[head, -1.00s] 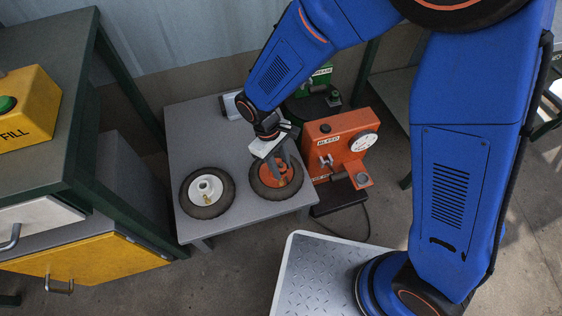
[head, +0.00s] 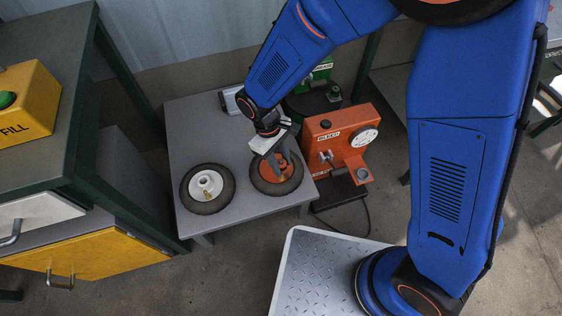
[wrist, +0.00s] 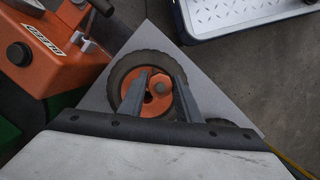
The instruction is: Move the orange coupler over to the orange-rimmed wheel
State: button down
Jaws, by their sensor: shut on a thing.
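The orange-rimmed wheel (head: 258,186) lies flat on the low grey table, near its front right corner. It also shows in the wrist view (wrist: 122,80), with its black tire around an orange hub. My gripper (head: 278,168) points down over the hub. In the wrist view its two fingers (wrist: 160,78) stand either side of the orange coupler (wrist: 157,91), and they are shut on it. Coupler and hub are nearly the same orange, so their border is hard to see. I cannot tell whether the coupler touches the wheel.
A white-rimmed wheel (head: 207,208) lies to the left on the grey table (head: 190,125). An orange machine with a dial (head: 330,135) stands close on the right, with a green machine (head: 322,70) behind. A yellow FILL box (head: 30,100) sits on the left bench.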

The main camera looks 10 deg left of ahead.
jog(key=shift+f, duration=1.3)
jog(key=c, duration=1.2)
grip_release()
jog(key=v, duration=1.7)
jog(key=shift+r, duration=0.25)
jog(key=shift+d, duration=0.1)
